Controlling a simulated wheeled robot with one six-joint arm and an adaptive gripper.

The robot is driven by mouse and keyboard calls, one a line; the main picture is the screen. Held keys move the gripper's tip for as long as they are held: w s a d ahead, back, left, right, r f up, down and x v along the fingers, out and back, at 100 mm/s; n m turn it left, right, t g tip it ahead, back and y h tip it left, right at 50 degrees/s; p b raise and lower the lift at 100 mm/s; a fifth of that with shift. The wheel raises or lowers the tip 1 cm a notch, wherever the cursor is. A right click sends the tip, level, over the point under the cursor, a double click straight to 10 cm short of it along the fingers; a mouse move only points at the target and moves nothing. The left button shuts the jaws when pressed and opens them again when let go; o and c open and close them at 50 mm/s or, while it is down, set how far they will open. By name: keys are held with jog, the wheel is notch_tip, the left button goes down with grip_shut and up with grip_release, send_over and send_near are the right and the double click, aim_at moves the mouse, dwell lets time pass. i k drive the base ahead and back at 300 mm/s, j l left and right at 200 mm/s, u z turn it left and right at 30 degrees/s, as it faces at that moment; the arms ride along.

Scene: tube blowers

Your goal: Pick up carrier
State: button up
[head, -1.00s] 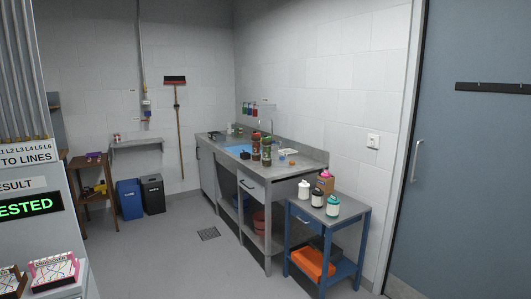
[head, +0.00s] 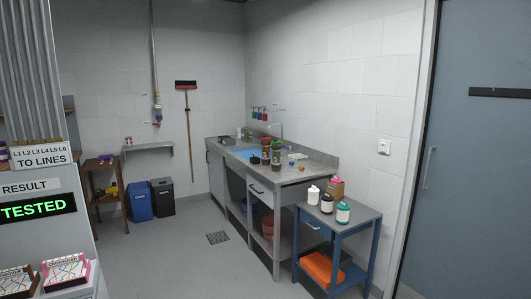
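I cannot tell for certain which thing is the carrier. Two dark upright cylinders with coloured ends, a left one (head: 265,157) and a right one (head: 276,155), stand on the sink counter (head: 298,173) in the head view. They look like tube carriers, but they are small and their details are unclear. My gripper is not in view, so its state and its place relative to them do not show.
A blue trolley (head: 346,219) with bottles stands in front of the counter's right end. A grey machine (head: 60,225) labelled "TESTED" fills the left edge. Blue (head: 139,201) and black (head: 162,197) bins stand by the back wall. The floor (head: 170,255) between is clear.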

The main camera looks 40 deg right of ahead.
aim_at(277, 164)
jog(key=i+l+z, duration=0.35)
jog(key=i, duration=0.3)
jog(key=i+z, duration=0.3)
jog(key=i, duration=2.1)
jog(key=i+z, duration=0.25)
jog(key=i, duration=0.3)
jog(key=i+j+z, duration=0.2)
jog(key=i, duration=0.35)
jog(key=i+j+z, duration=0.25)
jog(key=i, duration=0.25)
